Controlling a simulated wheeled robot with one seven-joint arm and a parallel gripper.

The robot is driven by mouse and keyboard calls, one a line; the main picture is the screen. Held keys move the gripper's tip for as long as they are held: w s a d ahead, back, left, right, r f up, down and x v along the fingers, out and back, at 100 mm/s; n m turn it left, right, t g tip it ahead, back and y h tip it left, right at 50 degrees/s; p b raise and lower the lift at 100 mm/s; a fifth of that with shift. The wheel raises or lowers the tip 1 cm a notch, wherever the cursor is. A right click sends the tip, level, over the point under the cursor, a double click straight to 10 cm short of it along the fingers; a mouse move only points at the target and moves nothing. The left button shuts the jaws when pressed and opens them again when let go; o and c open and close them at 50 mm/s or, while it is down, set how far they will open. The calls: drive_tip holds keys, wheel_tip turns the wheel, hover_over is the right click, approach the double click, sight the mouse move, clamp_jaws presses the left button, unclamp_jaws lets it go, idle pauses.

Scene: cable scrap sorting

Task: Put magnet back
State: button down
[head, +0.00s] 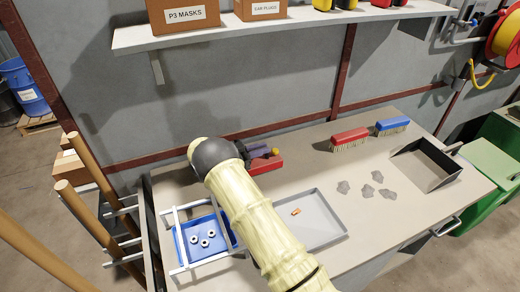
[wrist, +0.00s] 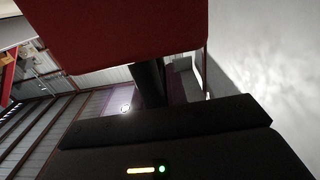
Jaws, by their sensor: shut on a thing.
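My gripper (head: 258,152) is at the back of the workbench, left of centre, partly hidden by my own arm. It is shut on the red magnet (head: 268,165), which shows below and beside the fingers with a small yellow knob (head: 275,151). In the wrist view the magnet (wrist: 140,30) is a large red block filling the top, with a dark finger running up to it. I cannot tell whether the magnet touches the bench or hangs just above it.
A blue tray (head: 184,244) with several nuts sits front left inside a white frame. A grey tray (head: 334,224) holds a small orange piece. A shelf (head: 270,28) hangs above.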

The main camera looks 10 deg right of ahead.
drive_tip(key=shift+d+f+b, duration=0.1)
drive_tip(key=shift+f+b, duration=0.25)
drive_tip(key=c, duration=1.4)
unclamp_jaws()
drive_tip(key=shift+s+f, duration=0.1)
drive_tip(key=shift+f, duration=0.15)
drive_tip(key=shift+r, duration=0.1)
drive_tip(key=shift+r+p, duration=0.25)
drive_tip(key=shift+p, duration=0.1)
drive_tip(key=s+a+b, duration=0.2)
drive_tip(key=a, duration=1)
drive_tip(key=shift+r, duration=0.4)
drive_tip(key=shift+d, duration=0.1)
